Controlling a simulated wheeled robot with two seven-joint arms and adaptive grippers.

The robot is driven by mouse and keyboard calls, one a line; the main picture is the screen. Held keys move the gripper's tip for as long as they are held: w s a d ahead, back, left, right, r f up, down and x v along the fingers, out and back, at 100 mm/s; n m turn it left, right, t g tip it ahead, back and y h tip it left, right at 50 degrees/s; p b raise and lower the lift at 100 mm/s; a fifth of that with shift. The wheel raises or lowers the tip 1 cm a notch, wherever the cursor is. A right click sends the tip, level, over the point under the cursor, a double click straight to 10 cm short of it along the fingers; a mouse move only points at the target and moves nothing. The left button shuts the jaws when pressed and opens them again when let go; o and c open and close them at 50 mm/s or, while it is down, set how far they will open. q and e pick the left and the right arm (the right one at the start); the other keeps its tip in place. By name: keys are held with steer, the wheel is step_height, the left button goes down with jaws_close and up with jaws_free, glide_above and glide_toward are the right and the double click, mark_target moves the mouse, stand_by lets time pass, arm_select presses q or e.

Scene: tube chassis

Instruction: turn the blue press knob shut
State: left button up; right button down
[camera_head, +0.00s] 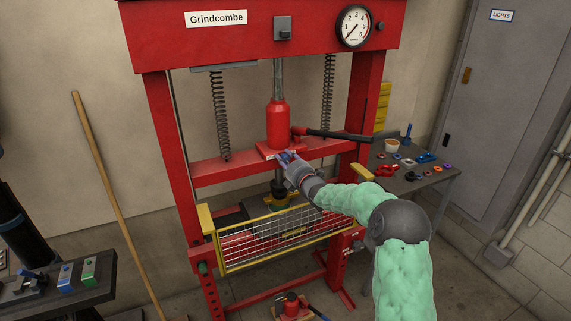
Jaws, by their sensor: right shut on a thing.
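The red press (160,150) stands upright with a red bottle jack (276,126) on its cross beam. The blue press knob (284,156) is low at the front of the jack's base. Only a little blue shows there, as my fingers cover most of it. My right gripper (287,157) reaches up from the lower right and is shut on the knob. Whether the knob is turned open or shut cannot be seen. My left gripper is not in view.
A black-gripped pump handle (338,135) sticks out right of the jack, just above my right gripper. A yellow-framed mesh guard (285,238) is below my forearm. A side table (432,178) holds small parts. A broom handle (112,190) leans at left.

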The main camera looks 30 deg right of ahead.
steer(key=m+b, duration=0.2)
steer(key=m, duration=0.1)
steer(key=shift+f+m, duration=0.15)
steer(key=shift+m, duration=0.25)
steer(key=m+b, duration=0.2)
steer(key=m, duration=0.1)
steer(key=shift+m, duration=0.4)
steer(key=m, duration=0.3)
steer(key=shift+m+h+b, duration=0.3)
steer(key=shift+m+b, duration=0.1)
steer(key=shift+m, duration=2.3)
steer(key=c, duration=0.9)
jaws_free()
